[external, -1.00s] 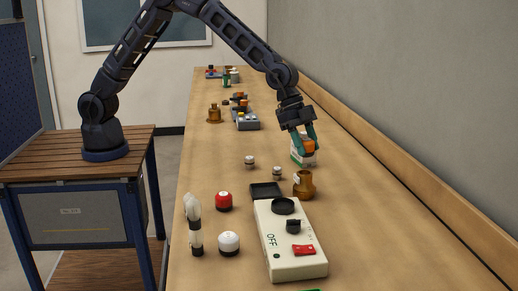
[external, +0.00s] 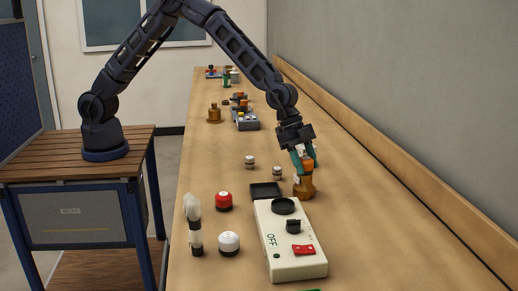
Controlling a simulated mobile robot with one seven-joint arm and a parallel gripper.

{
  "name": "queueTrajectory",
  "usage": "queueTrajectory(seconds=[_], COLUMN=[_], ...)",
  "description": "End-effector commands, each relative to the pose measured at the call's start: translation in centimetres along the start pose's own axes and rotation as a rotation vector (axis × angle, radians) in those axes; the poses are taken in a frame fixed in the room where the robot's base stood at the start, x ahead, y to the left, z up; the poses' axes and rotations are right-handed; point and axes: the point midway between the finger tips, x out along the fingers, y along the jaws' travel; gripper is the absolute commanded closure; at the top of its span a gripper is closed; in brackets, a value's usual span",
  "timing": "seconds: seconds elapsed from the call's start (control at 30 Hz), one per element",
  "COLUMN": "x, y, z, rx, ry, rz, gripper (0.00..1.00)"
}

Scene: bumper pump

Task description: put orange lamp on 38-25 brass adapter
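The orange lamp (external: 307,166) is between the teal fingers of my gripper (external: 303,166), which look shut on it. The lamp is directly above the upper opening of a brass adapter (external: 304,188), which stands upright on the bench behind the cream box. The lamp's lower end meets the adapter's top in the picture. I cannot tell whether it touches or sits in the opening. The fingers hide part of the lamp. A second brass fitting (external: 214,114) stands farther back at left.
The cream box (external: 290,250) with a dial and red switch stands in front. A black square tray (external: 266,190), small white-topped knobs (external: 250,161), a red button (external: 224,201) and a white button (external: 229,243) lie to the left. The bench (external: 390,220) at right is clear.

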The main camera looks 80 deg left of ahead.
Motion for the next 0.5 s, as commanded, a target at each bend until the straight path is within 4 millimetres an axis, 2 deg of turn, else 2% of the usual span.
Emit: queueTrajectory(seconds=[0.03,0.1,0.37,0.5], x=[-0.03,-0.04,-0.08,-0.8], y=[0.0,0.0,0.0,-0.03], z=[-0.03,-0.03,-0.06,-0.19], rx=[0.0,0.0,0.0,0.0], ry=[0.0,0.0,0.0,0.001], rz=[0.0,0.0,0.0,0.0], gripper=[0.43,0.33,0.33,0.33])
